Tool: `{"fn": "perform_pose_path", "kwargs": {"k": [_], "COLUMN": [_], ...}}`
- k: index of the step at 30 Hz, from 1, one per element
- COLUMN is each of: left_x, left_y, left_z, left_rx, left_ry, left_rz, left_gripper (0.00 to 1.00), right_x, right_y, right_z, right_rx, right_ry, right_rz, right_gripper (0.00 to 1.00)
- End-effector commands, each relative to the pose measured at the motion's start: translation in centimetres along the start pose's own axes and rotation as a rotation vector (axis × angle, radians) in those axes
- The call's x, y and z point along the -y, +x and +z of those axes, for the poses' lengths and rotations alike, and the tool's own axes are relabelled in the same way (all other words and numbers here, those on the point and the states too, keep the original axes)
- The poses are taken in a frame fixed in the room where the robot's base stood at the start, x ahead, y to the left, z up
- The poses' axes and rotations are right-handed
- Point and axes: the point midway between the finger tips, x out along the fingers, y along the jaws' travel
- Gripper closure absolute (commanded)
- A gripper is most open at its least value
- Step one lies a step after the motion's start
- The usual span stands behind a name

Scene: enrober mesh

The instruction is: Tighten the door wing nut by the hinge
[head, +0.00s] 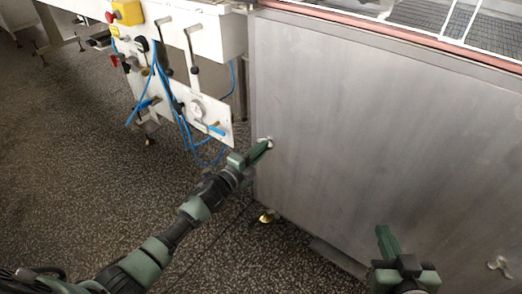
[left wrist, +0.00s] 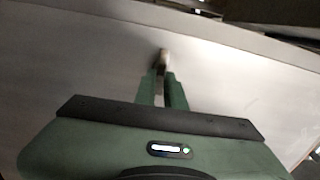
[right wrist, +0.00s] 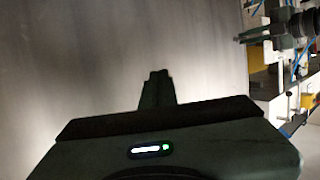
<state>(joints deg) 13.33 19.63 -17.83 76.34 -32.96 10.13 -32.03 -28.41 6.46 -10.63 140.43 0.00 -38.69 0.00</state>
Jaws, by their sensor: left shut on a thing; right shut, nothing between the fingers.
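The grey metal door panel (head: 380,120) fills the right half of the head view. A small wing nut (head: 269,141) sits near its left edge. My left gripper (head: 262,148) is shut on this wing nut. In the left wrist view the wing nut (left wrist: 163,56) shows at the tips of the left fingers (left wrist: 160,76), partly hidden by them. A second wing nut (head: 500,266) is on the panel at the lower right, apart from both grippers. My right gripper (head: 385,240) is shut and empty in front of the panel; its closed fingers (right wrist: 158,76) show in the right wrist view.
A white control stand (head: 205,110) with levers, blue hoses (head: 182,125) and a yellow box with a red button (head: 127,12) stands left of the panel. A mesh belt (head: 440,18) lies above the panel's top edge. The speckled floor (head: 60,150) is clear at left.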

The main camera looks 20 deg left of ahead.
Motion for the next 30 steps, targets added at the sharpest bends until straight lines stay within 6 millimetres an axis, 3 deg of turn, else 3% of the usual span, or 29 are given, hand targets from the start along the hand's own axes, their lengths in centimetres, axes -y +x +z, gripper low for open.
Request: {"fn": "perform_pose_path", "kwargs": {"k": [20,21,23,30], "left_x": [-0.06,-0.06,-0.07,-0.05], "left_y": [-0.01,-0.01,-0.01,0.0], "left_z": [-0.01,-0.01,-0.01,-0.01], "left_rx": [0.0,0.0,0.0,0.0], "left_ry": [0.069,0.069,0.068,0.066], "left_rz": [0.001,0.001,0.001,0.0], "left_gripper": [1.0,0.86,0.7,0.67], "right_x": [0.12,0.12,0.12,0.12], "right_y": [0.13,0.13,0.13,0.13], "right_z": [-0.98,-0.98,-0.98,-0.96], "right_rx": [-0.05,-0.05,-0.05,-0.049], "right_ry": [0.0,0.0,0.0,0.001], "right_rz": [-0.002,-0.002,-0.002,-0.003], "right_gripper": [1.0,1.0,1.0,1.0]}}
